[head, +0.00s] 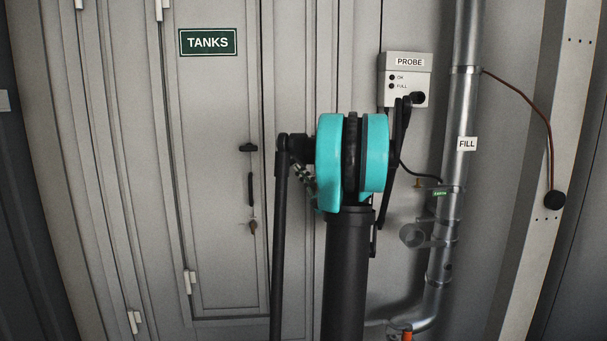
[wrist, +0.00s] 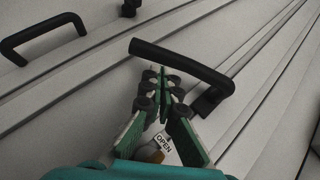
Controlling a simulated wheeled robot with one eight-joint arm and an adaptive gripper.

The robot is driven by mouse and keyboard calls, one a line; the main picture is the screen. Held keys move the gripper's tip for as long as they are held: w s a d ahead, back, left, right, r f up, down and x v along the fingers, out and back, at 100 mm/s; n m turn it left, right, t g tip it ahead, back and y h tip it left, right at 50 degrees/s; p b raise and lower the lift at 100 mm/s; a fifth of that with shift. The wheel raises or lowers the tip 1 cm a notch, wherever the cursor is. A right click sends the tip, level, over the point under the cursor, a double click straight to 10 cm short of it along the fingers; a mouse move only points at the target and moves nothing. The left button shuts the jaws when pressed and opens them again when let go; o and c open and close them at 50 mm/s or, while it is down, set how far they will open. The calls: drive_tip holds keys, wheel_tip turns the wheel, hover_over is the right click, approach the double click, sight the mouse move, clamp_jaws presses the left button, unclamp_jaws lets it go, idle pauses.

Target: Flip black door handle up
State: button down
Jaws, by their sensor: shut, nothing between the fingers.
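The black door handle (wrist: 183,62) is a bent bar across the middle of the wrist view. Its mount (wrist: 211,100) is at the lower right on the light grey door. My gripper (wrist: 160,82) is shut and empty, its green fingers together. The fingertips are just below the bar in the picture, close to its left half. I cannot tell whether they touch it. An OPEN label (wrist: 164,143) shows between the fingers. In the head view I cannot make this handle out clearly; my teal and black arm covers much of the middle.
A black pull handle (wrist: 42,36) is at the upper left of the wrist view. In the head view, a TANKS sign (head: 208,42) is on the left door, with a black latch (head: 248,148). A PROBE box (head: 407,78) and a FILL pipe (head: 463,180) stand at right.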

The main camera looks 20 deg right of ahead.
sight(291, 161)
drive_tip(key=shift+w+a+r, duration=0.2)
drive_tip(key=shift+a+r, duration=0.35)
drive_tip(key=shift+r, duration=0.2)
drive_tip(key=shift+w+a+r, duration=0.2)
drive_tip(key=shift+a+r, duration=0.3)
drive_tip(key=shift+r, duration=0.25)
drive_tip(key=shift+w+a+r, duration=0.1)
drive_tip(key=shift+a+r, duration=0.35)
drive_tip(key=shift+a, duration=0.15)
drive_tip(key=shift+d, duration=0.15)
